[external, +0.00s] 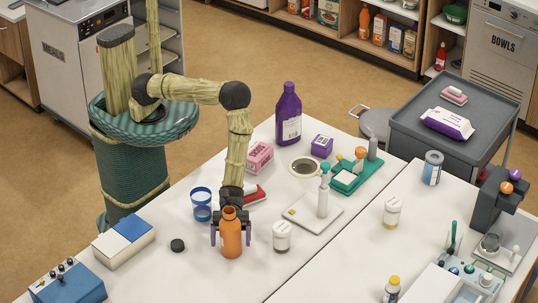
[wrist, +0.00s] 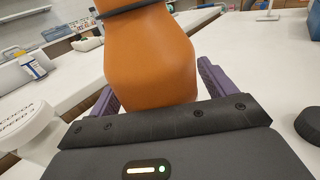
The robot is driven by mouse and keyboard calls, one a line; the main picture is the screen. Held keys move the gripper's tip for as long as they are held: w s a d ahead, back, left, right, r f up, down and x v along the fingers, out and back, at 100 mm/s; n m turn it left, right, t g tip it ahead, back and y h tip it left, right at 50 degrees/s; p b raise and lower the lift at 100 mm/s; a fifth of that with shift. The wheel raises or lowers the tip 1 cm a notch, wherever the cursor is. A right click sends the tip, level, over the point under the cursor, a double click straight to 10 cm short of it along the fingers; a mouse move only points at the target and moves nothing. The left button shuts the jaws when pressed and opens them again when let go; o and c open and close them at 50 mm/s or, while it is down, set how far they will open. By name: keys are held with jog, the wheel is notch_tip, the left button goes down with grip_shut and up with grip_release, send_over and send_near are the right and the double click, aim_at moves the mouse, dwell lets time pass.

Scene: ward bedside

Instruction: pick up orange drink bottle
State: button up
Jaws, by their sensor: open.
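The orange drink bottle (external: 231,238) stands upright on the white table near its front. My gripper (external: 231,232) is low behind the bottle, with one purple finger on either side of it. In the wrist view the orange bottle (wrist: 150,55) fills the upper middle, its top cut off by the frame. The open fingers of my gripper (wrist: 160,92) show on both sides of it. A gap shows at the right finger; the bottle hides much of the left one, and I cannot tell whether that one touches.
A white tub (external: 282,236) stands close at the bottle's right, and a black cap (external: 177,245) lies to its left. Blue cups (external: 201,204) stand behind left. A red stapler-like object (external: 254,195) and a white board with a pump bottle (external: 323,196) lie behind right.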

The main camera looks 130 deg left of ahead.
aim_at(230, 224)
jog(key=shift+c, duration=0.2)
jog(key=c, duration=1.2)
jog(key=shift+r, duration=0.2)
jog(key=shift+r+b, duration=0.6)
jog(key=shift+r, duration=4.2)
